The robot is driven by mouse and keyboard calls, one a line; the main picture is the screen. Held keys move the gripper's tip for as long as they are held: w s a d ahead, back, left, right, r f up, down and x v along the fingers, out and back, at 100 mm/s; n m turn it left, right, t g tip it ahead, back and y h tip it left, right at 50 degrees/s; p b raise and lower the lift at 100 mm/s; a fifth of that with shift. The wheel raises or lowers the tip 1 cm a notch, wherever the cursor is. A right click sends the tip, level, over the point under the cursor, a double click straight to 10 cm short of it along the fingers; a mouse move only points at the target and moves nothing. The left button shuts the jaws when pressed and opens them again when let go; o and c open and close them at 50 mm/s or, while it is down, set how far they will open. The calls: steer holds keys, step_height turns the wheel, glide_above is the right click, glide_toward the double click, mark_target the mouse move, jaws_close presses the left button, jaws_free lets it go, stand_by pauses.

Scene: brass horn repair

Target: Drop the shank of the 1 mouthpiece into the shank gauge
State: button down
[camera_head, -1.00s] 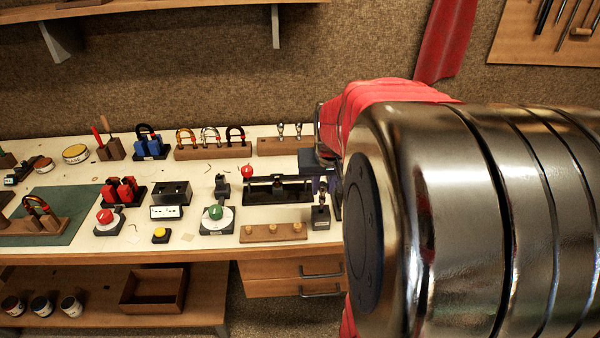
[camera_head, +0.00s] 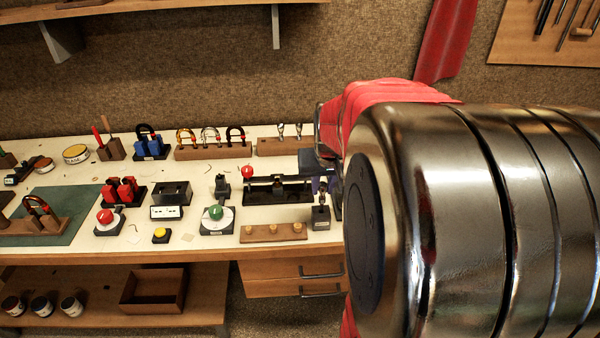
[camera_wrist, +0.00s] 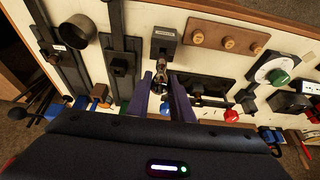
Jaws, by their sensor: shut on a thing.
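My gripper (camera_wrist: 162,80) shows in the wrist view as two dark blue fingers, with a small silver mouthpiece (camera_wrist: 161,60) between their tips; it is shut on it. The mouthpiece is right at a dark block with a pale label, apparently the shank gauge (camera_wrist: 165,38). In the head view this gauge (camera_head: 320,219) stands near the bench's front edge, with the gripper tips just above it. Whether the shank is inside the gauge's hole or only over it, I cannot tell. My arm hides much of the right side.
A wooden rack with three pegs (camera_head: 273,233) lies left of the gauge. A long black fixture with a red knob (camera_head: 278,190) lies behind it. A green-knobbed dial (camera_head: 216,219) is further left. Two silver mouthpieces stand in a wooden rack (camera_head: 284,147) at the back.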

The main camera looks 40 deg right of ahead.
mark_target(323, 193)
steer(key=shift+f, duration=1.7)
steer(key=c, duration=1.5)
jaws_free()
steer(key=v, duration=1.4)
steer(key=shift+d+f, duration=0.1)
